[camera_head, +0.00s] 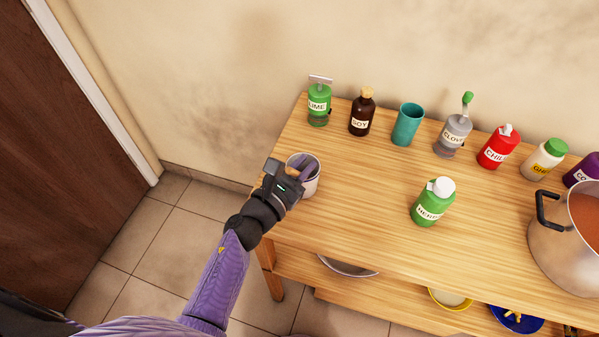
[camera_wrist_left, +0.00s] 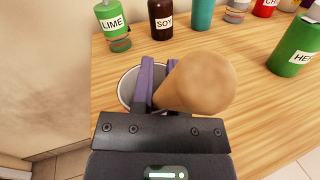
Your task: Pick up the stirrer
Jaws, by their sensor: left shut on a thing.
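The stirrer (camera_wrist_left: 200,82) shows in the left wrist view as a light brown wooden piece with a broad rounded end close to the camera. My left gripper (camera_head: 302,169) is over the pale cup (camera_head: 312,184) at the table's left end. In the left wrist view its purple fingers (camera_wrist_left: 156,80) are shut on the stirrer, with the cup's rim (camera_wrist_left: 126,88) behind them. The stirrer's lower part is hidden by the fingers, and I cannot tell how deep it sits in the cup. In the head view the hand hides the stirrer. My right gripper is out of view.
On the wooden table (camera_head: 360,195), a row of bottles and a teal cup (camera_head: 407,125) stands along the back. A green bottle (camera_head: 433,203) stands mid-table and a large pot (camera_head: 562,245) at right. The wood between cup and green bottle is clear.

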